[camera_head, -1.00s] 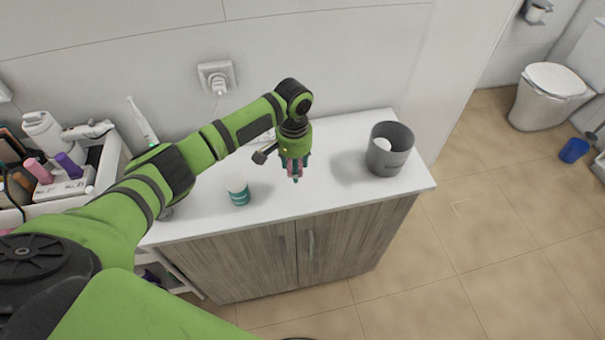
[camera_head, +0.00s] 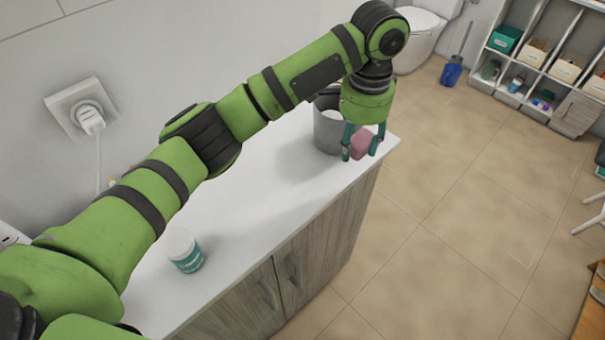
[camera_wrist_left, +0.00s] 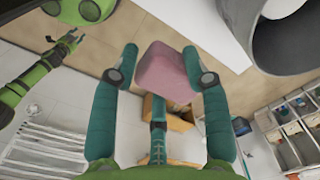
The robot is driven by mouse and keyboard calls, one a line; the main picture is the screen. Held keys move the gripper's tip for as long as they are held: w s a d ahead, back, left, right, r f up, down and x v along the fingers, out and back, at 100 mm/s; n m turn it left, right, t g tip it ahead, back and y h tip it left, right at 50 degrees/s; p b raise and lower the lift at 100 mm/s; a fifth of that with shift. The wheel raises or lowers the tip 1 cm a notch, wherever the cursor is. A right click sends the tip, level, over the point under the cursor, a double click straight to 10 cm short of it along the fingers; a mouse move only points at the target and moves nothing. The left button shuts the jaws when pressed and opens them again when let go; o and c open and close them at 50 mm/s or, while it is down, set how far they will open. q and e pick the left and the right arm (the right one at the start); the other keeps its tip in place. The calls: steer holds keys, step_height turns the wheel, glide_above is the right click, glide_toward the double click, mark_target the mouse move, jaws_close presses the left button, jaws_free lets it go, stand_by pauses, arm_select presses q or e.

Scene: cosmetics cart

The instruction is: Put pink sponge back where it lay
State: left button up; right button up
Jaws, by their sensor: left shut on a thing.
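My left gripper (camera_head: 361,150) is shut on the pink sponge (camera_head: 362,143) and holds it by the right end of the white counter, in front of the grey bin. In the left wrist view, the sponge (camera_wrist_left: 168,75) sits between the teal fingers, its far end sticking out past them. Where the sponge lay before does not show clearly. A green arm with a dark end, seemingly my right gripper (camera_wrist_left: 68,40), shows small at the left of the wrist view; its jaw state is unclear.
The grey bin (camera_head: 329,135) stands right behind my left gripper with something white inside. A white and teal jar (camera_head: 184,251) stands on the near left of the counter (camera_head: 235,230). The middle counter is clear. Shelves (camera_head: 548,62) stand far right across open floor.

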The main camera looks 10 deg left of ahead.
arm_select(q)
steer(key=p, duration=0.3)
glide_above(300, 178)
steer(key=f, duration=0.6)
steer(key=shift+d, duration=0.35)
steer(key=shift+a+f, duration=0.15)
steer(key=shift+a, duration=0.1)
steer(key=shift+a+f, duration=0.1)
steer(key=shift+f, duration=0.15)
step_height(300, 178, down, 3)
steer(key=shift+f+p, duration=0.15)
steer(key=shift+p, duration=0.5)
steer(key=shift+f, duration=0.25)
arm_select(e)
step_height(300, 178, up, 4)
steer(key=shift+r, duration=0.2)
arm_select(q)
steer(key=shift+f, duration=0.1)
arm_select(e)
steer(key=shift+d, duration=0.1)
arm_select(q)
steer(key=o, duration=1.2)
arm_select(e)
steer(key=shift+d, duration=0.2)
